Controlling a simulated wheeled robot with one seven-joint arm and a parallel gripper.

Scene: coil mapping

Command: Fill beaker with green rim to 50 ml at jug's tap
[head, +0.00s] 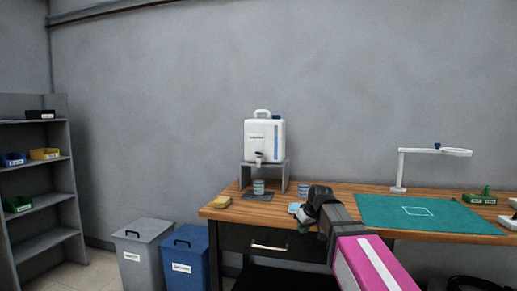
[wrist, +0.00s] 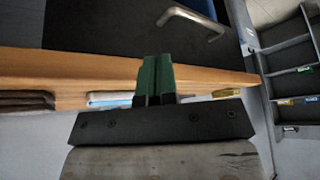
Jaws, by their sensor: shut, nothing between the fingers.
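The white jug (head: 264,138) stands on a grey stand (head: 286,176) at the back of the wooden table, and its tap (head: 258,158) faces front. A small beaker (head: 258,186) stands upright below the tap on a dark mat. A second small beaker (head: 303,189) stands to the right of the stand, close behind my gripper. The rim colours are too small to tell apart, and so is any water level. My gripper (head: 318,193) is at the table's front, apart from both beakers. Its green fingers (wrist: 155,62) are shut and empty in the wrist view.
A yellow sponge (head: 222,201) lies at the table's left corner, and a light blue item (head: 294,208) lies beside my gripper. A green mat (head: 450,216) and a white lamp (head: 399,172) are to the right. Grey (head: 142,248) and blue (head: 183,256) bins stand at left.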

